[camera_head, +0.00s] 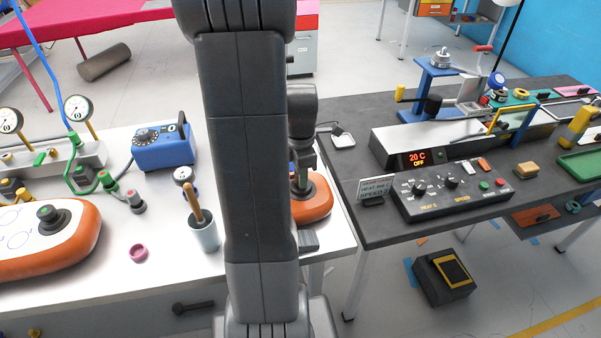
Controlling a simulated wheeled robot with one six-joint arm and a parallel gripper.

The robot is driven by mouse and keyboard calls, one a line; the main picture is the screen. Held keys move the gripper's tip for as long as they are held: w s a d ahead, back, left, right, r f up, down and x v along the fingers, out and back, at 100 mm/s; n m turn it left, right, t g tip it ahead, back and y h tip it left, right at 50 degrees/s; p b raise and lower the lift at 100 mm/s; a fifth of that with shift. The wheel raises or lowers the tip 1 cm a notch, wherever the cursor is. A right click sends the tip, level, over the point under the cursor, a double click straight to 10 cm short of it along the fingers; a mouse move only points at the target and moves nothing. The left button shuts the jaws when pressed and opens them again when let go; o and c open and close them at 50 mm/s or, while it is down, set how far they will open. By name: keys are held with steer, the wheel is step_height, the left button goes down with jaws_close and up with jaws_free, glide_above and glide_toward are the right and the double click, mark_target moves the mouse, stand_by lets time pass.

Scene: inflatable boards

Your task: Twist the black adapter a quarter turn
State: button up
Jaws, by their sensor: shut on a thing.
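My gripper (303,178) points down over the right end of an orange and white inflatable board (318,204) on the white table. It is shut on a dark piece at the board's top, which I take to be the black adapter (302,190). My own arm hides most of this board and the left side of the gripper. The adapter's turn angle is too small to read.
Between the boards stand a cup with a wooden-handled tool (203,232), a pink ring (139,253) and a blue pump box (163,148). Gauges and hose fittings (110,183) are at the left. A dark bench (380,228) with a control box (455,190) stands at the right.

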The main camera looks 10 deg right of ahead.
steer(key=shift+r+p, duration=1.3)
steer(key=shift+r, duration=0.45)
steer(key=shift+r+p, duration=1.6)
steer(key=shift+r, duration=0.45)
steer(key=shift+w+f, duration=0.1)
